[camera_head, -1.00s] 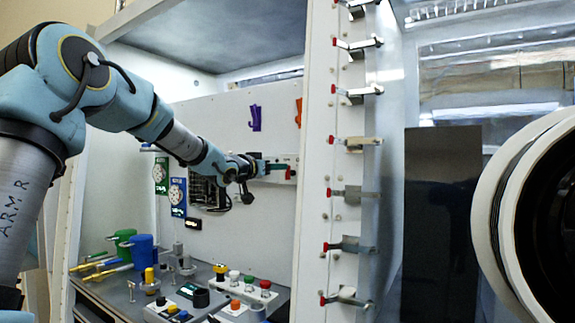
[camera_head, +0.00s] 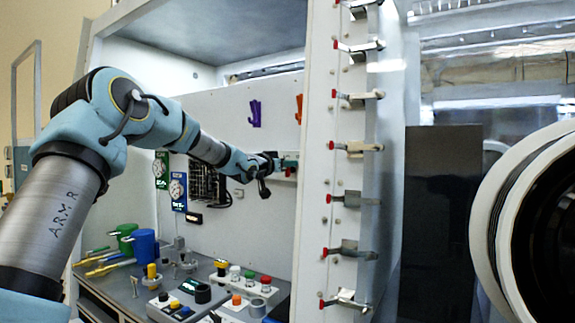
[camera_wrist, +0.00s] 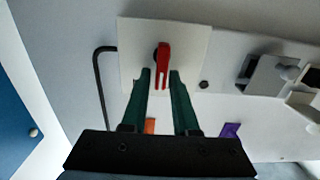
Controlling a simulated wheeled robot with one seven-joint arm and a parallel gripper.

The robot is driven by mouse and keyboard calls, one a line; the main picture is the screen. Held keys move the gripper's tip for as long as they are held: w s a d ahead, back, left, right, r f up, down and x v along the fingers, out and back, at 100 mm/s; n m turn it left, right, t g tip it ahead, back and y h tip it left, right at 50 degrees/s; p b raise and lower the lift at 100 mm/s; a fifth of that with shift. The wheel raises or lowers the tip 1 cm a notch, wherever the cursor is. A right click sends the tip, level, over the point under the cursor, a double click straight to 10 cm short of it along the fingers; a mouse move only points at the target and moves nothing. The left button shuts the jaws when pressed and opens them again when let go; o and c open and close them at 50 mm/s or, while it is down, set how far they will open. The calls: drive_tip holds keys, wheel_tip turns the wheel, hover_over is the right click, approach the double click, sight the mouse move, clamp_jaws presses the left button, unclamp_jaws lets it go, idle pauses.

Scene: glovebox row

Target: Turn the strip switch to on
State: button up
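The switch with a red lever (camera_wrist: 164,62) sits on a white square plate (camera_wrist: 190,45) on the back wall panel in the wrist view. The lever points down toward my gripper. My gripper (camera_wrist: 161,75) has two green fingers, set apart, one on each side of the lever's lower end. A gap shows on the left of the lever; I cannot tell whether the right finger touches it. In the head view my gripper (camera_head: 287,165) is at the wall plate beside the white frame post, and it hides most of the switch.
A purple hook (camera_head: 254,114) and an orange hook (camera_head: 299,109) hang on the panel. Red-tipped latches line the frame post (camera_head: 318,200) right of my gripper. Below, the bench holds a blue mug (camera_head: 144,243) and button boxes (camera_head: 248,287). A black bent handle (camera_wrist: 100,85) is left of the plate.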

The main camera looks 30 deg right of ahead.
clamp_jaws()
drive_tip(key=shift+s+m+b, duration=0.1)
drive_tip(key=shift+m+b, duration=0.2)
drive_tip(key=shift+b, duration=0.05)
drive_tip(key=shift+s+d+f+m+b, duration=0.15)
drive_tip(key=shift+m+b, duration=0.4)
drive_tip(key=shift+m, duration=0.35)
drive_tip(key=shift+s+d+m+b, duration=0.1)
drive_tip(key=shift+m+b, duration=0.5)
drive_tip(key=shift+m, duration=0.3)
drive_tip(key=shift+s+d+f+m+b, duration=0.15)
drive_tip(key=shift+m+b, duration=0.4)
drive_tip(key=shift+m, duration=0.35)
drive_tip(key=shift+a+r, duration=0.1)
drive_tip(key=shift+r, duration=0.05)
drive_tip(key=shift+o, duration=1.6)
unclamp_jaws()
